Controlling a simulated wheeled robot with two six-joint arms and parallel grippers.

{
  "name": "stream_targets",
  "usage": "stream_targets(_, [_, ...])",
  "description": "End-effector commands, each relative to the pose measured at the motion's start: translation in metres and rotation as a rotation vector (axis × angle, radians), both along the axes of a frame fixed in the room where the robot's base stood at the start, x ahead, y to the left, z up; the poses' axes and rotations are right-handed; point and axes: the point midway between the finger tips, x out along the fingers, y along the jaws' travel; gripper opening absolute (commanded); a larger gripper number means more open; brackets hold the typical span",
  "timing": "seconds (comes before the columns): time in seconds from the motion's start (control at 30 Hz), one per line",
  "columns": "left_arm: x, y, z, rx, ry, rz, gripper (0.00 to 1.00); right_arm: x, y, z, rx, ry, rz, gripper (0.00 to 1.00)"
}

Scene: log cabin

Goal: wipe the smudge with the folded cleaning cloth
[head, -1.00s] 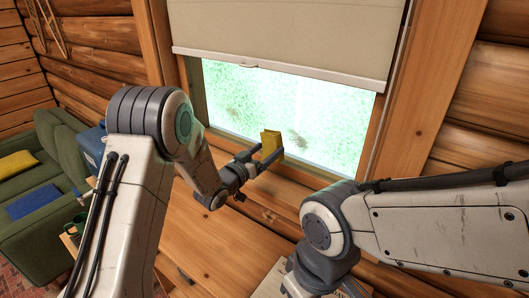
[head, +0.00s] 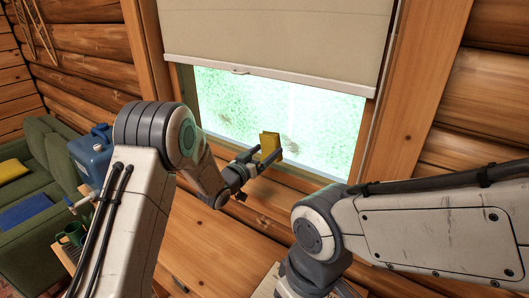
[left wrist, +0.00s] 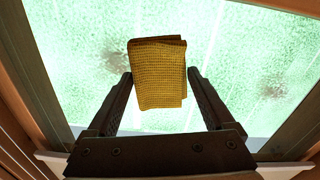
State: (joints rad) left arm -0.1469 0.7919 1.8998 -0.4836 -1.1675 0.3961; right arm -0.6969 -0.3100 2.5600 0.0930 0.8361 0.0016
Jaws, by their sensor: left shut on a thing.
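The folded cleaning cloth (head: 270,146) is yellow, and my left gripper (head: 263,157) is shut on it in front of the lower window. In the left wrist view, the cloth (left wrist: 158,75) stands between the two fingers (left wrist: 163,90). Two brownish smudges show on the pane: one (head: 291,144) just right of the cloth, one (head: 224,118) farther left. In the left wrist view they flank the cloth, a darker one (left wrist: 110,62) at left and a fainter one (left wrist: 273,88) at right. I cannot tell whether the cloth touches the glass. My right gripper is out of view.
A pale roller blind (head: 275,40) covers the upper window, its bottom bar above the cloth. Wooden frame and log walls surround the pane. A wooden surface (head: 215,250) lies below. At left are a green sofa (head: 40,160), a blue jug (head: 92,152) and a green mug (head: 72,233).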

Motion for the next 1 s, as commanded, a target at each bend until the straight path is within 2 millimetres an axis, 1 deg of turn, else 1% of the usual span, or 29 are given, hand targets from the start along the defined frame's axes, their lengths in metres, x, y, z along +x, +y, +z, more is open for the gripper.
stream_targets(1.0, [0.016, -0.011, 0.0, 0.0, 0.0, -0.001, 0.42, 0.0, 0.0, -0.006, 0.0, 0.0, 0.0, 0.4])
